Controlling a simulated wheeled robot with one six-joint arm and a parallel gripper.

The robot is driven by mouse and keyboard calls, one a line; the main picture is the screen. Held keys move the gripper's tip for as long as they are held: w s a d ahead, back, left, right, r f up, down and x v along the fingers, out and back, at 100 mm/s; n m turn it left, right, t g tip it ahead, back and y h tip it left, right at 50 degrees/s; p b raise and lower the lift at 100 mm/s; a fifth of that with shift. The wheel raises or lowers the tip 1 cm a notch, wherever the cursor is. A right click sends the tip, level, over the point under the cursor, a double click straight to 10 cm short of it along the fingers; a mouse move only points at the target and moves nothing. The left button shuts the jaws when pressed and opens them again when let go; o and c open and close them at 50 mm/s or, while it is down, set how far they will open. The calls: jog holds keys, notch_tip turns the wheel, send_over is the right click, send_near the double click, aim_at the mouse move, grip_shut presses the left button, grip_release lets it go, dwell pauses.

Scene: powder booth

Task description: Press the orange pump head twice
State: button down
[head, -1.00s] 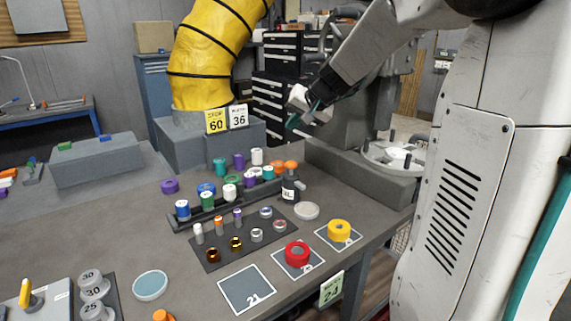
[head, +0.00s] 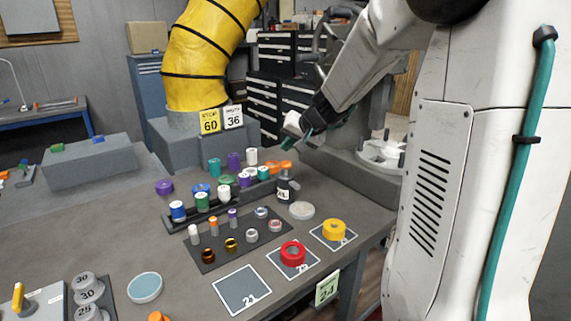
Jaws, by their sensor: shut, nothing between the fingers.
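The orange pump head (head: 285,165) sits on top of a small dark bottle with a white label (head: 285,190), upright at the back right of the bench. My gripper (head: 303,147) is shut and empty. It shows just above and slightly right of the pump head in the picture. The fingers are small and partly blurred, and I cannot tell how large the gap to the pump head is.
Coloured spools on a dark rack (head: 210,212) stand close left of the bottle. A pale round disc (head: 302,210) lies in front of it. A red ring (head: 293,253) and a yellow ring (head: 334,230) lie on marked squares. A grey block (head: 350,175) is behind right.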

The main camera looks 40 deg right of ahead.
aim_at(285, 163)
jog(key=shift+f, duration=1.15)
jog(key=shift+f, duration=0.15)
dwell(1.1)
jog(key=shift+f, duration=0.25)
jog(key=shift+f, duration=1)
dwell(0.9)
jog(key=shift+r, duration=1.45)
jog(key=shift+r, duration=2.5)
